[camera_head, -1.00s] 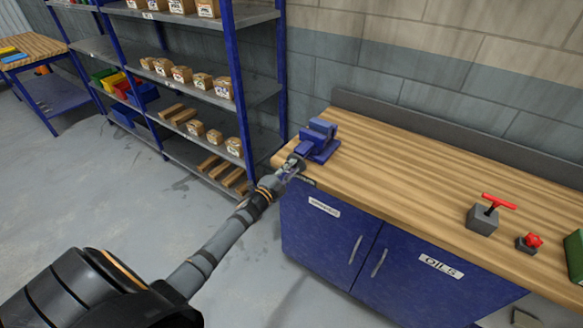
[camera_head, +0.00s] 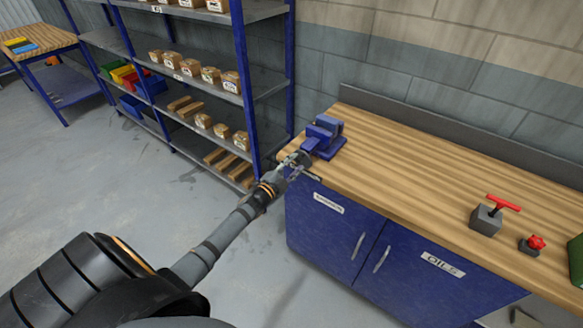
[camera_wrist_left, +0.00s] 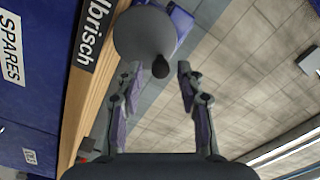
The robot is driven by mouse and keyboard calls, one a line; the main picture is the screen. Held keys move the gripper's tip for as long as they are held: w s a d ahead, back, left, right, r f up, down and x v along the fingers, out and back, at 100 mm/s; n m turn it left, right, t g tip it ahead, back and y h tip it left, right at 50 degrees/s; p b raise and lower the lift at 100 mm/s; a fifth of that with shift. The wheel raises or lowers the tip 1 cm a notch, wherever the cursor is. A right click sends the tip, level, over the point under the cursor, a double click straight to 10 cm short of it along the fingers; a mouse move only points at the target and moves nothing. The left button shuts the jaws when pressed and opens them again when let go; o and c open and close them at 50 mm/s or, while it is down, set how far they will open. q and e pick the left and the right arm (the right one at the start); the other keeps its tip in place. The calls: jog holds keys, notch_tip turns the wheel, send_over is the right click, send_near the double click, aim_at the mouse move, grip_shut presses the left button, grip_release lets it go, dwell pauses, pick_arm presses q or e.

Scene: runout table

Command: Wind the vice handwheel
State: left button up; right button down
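The blue vice (camera_head: 325,139) is mounted at the left end of the wooden bench top. Its grey round handwheel (camera_wrist_left: 143,35) fills the upper middle of the left wrist view, with a dark knob (camera_wrist_left: 161,68) sticking out toward me. My left gripper (camera_head: 295,163) is at the wheel's side of the vice. In the left wrist view its two fingers (camera_wrist_left: 159,72) are apart, with the knob between their tips, nearer the left one. Gaps show on both sides, so I see no grip on it. In the head view my gripper partly hides the handwheel. My right gripper is out of view.
The bench (camera_head: 410,165) carries a grey block with a red T-handle (camera_head: 487,217) and a small red-knobbed part (camera_head: 533,244) at right. Blue cupboards (camera_head: 330,235) are below. A blue shelving unit (camera_head: 249,100) with boxes stands close behind the vice's left. Floor at left is clear.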

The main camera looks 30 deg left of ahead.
pick_arm(q)
jog(key=s+p, duration=0.2)
jog(key=s, duration=0.4)
jog(key=shift+a, duration=0.25)
jog(key=shift+s+f, duration=0.1)
jog(key=s+f+n+g+y, duration=0.1)
jog(key=s+f+n+g, duration=0.2)
jog(key=s+f, duration=0.5)
jog(key=s+f+n+g+y+b, duration=0.1)
jog(key=s+f+n+g, duration=0.2)
jog(key=f, duration=1)
jog(key=s+f+n+g+y, duration=0.1)
jog(key=s+f+n+g, duration=0.15)
jog(key=s+f, duration=0.6)
jog(key=s+d+f+n+g, duration=0.1)
jog(key=s+d+f+g, duration=0.1)
jog(key=s+f, duration=0.3)
jog(key=s+d+f+n+g+b, duration=0.1)
jog(key=s+f, duration=0.4)
jog(key=s, duration=0.7)
jog(key=s+d+f+n+g+h, duration=0.1)
jog(key=s+d+f+g, duration=0.3)
jog(key=s, duration=0.5)
notch_tip(320, 180, down, 2)
jog(key=shift+s+f+n+g, duration=0.1)
jog(key=shift+s+n+g, duration=0.15)
jog(key=shift+n+g, duration=0.3)
